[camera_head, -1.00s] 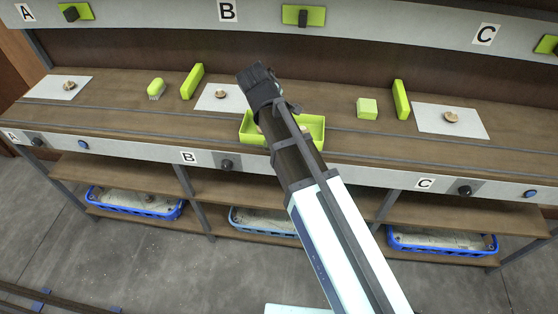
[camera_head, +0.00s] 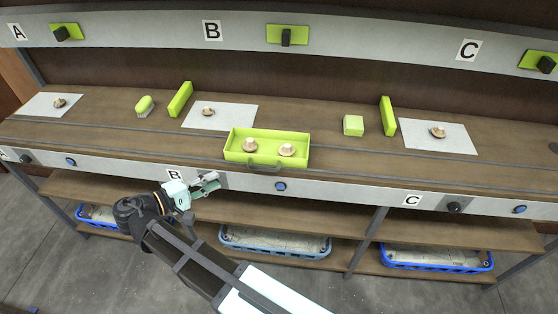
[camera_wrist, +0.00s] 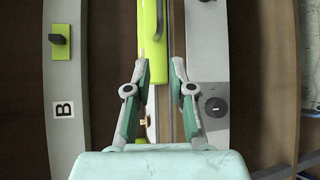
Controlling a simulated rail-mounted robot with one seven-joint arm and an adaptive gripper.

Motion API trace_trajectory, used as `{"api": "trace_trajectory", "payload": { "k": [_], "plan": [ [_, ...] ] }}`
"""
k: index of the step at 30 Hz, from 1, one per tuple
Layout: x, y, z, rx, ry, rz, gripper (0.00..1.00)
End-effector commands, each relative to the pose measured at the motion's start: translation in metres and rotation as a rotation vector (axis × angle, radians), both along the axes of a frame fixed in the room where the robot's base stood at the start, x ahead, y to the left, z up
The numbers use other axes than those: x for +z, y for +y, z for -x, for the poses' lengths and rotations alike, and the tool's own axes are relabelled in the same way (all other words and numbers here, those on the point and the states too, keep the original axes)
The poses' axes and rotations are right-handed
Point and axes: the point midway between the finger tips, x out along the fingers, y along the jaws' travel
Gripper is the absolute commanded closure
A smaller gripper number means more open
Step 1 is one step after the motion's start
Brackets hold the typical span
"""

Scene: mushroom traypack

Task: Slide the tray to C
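The lime-green tray (camera_head: 240,157) stands on the table's rail strip, right of the lower B label, with two mushrooms, the left one (camera_head: 250,145) and the right one (camera_head: 287,150), inside. Its curved handle (camera_head: 263,169) is on the front wall. In the wrist view the tray (camera_wrist: 151,30) lies ahead, its near end by my fingertips. My gripper (camera_head: 213,182) is left of and in front of the tray, beside the front panel near B. The wrist view shows my gripper (camera_wrist: 160,68) with fingers apart and nothing clearly held. The lower C label (camera_head: 411,200) is to the right.
A green sponge block (camera_head: 353,126) and an upright green bar (camera_head: 388,116) stand behind the rail, left of the C mat (camera_head: 403,130). A brush (camera_head: 145,104) is at the left. The rail right of the tray looks clear. Knobs and blue buttons line the front panel.

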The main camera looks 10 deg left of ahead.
Motion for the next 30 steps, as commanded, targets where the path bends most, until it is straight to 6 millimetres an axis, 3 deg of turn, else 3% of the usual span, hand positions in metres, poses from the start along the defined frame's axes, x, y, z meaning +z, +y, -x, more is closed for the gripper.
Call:
{"api": "trace_trajectory", "payload": {
  "k": [3,8,14,30],
  "plan": [
    [0.001,-0.002,0.026,-0.036,-0.054,0.011,0.77],
    [-0.001,-0.007,0.032,-0.056,-0.079,0.012,0.77],
    [-0.004,-0.024,0.014,-0.057,-0.077,0.014,0.77],
    [-0.019,-0.094,-0.062,-0.057,-0.075,0.014,0.77]
  ]
}}
